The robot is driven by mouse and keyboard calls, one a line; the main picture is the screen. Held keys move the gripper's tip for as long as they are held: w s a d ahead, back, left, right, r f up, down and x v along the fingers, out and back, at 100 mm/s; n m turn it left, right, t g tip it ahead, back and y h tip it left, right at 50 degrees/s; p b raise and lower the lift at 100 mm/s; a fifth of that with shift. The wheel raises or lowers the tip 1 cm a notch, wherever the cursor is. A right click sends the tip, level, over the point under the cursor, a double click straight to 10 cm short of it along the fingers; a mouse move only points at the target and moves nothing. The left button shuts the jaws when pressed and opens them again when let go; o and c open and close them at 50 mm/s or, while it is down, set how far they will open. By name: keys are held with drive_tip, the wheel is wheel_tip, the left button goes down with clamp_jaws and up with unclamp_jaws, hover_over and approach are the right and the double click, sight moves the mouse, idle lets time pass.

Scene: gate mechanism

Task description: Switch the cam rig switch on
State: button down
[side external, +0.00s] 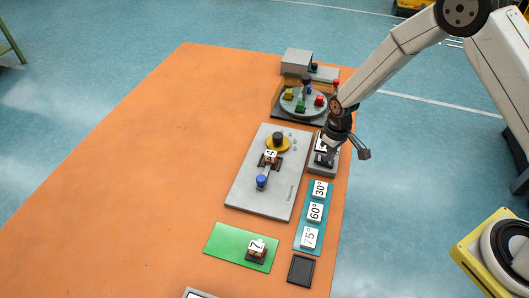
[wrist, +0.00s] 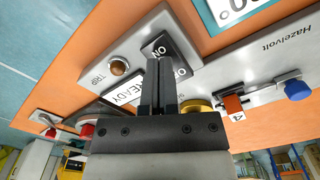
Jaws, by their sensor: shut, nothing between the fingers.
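The switch is a black rocker (wrist: 163,46) with white lettering on a grey control box (wrist: 100,62); in the side view the box (side external: 321,169) stands right of the cam plate. My gripper (side external: 325,157) is over this box, and its shut, empty fingers (wrist: 158,62) reach to the rocker's near edge. I cannot tell whether they touch it. The fingers hide part of the rocker, and its position is not clear.
The box also has a brown TRIP button (wrist: 120,67) and a READY label (wrist: 123,92). A turntable with coloured blocks (side external: 303,102) stands behind. Angle tiles (side external: 315,212) and a green mat (side external: 223,243) with a block marked 7 (side external: 256,247) lie in front. The orange table (side external: 150,170) is clear at left.

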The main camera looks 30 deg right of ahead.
sight(331, 162)
drive_tip(key=shift+r, duration=3)
drive_tip(key=shift+s+r, duration=0.1)
drive_tip(key=s+d+r+m+t, duration=0.2)
drive_tip(key=s+d+r+m, duration=0.1)
drive_tip(key=s+r, duration=0.8)
drive_tip(key=s, duration=0.5)
drive_tip(key=shift+s+r+t, duration=0.2)
drive_tip(key=shift+s+t, duration=0.1)
